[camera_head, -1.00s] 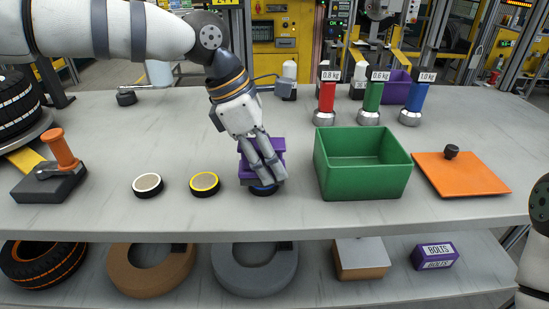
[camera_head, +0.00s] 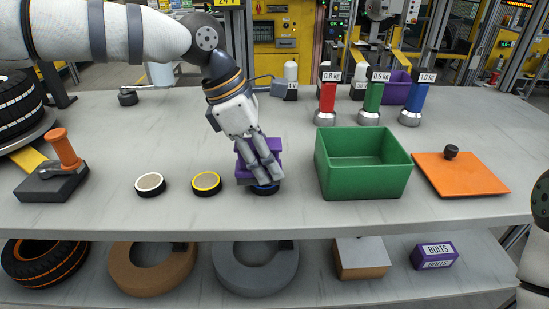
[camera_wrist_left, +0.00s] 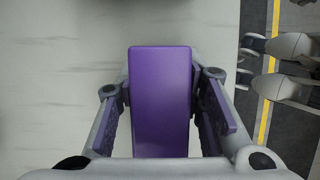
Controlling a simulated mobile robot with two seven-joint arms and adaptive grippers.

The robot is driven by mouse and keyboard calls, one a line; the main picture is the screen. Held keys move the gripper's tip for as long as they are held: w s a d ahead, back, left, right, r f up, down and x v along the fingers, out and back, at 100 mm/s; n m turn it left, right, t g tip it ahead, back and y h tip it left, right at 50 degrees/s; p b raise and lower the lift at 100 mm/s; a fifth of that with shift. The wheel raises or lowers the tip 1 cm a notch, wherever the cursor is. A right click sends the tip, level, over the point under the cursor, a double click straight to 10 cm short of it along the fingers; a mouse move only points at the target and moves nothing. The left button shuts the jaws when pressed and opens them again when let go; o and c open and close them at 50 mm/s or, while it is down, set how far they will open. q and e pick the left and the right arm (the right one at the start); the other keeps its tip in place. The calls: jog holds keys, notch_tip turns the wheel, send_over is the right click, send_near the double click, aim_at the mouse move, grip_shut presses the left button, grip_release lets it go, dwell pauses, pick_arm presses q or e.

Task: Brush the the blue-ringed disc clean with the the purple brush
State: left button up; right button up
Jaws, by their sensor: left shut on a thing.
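The purple brush (camera_head: 243,165) is held upright in my left gripper (camera_head: 268,172), whose fingers are closed around it. The left wrist view shows the purple brush (camera_wrist_left: 160,100) between the two fingers. The blue-ringed disc (camera_head: 264,189) lies on the table directly under the brush and fingertips. Only its front and right edge with some blue shows; its top is hidden, so I cannot tell how clean it is. The brush's underside appears to be on or just above the disc. My right gripper is not in view.
A white-ringed disc (camera_head: 150,183) and a yellow-ringed disc (camera_head: 206,183) lie to the left. A green bin (camera_head: 363,187) stands close on the right, with an orange lid (camera_head: 460,175) beyond it. Weights with red, green and blue handles stand behind. The table's front edge is near.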

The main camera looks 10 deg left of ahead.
aim_at(280, 142)
pick_arm(q)
jog(key=shift+d+f, duration=0.15)
jog(key=shift+d, duration=0.1)
jog(key=shift+w+d, duration=0.25)
jog(key=shift+d, duration=0.5)
jog(key=shift+s+a, duration=0.15)
jog(key=shift+a, duration=0.4)
jog(key=shift+s+a, duration=0.15)
jog(key=shift+a, duration=0.4)
jog(key=shift+d, duration=0.55)
jog(key=shift+r, duration=3.65)
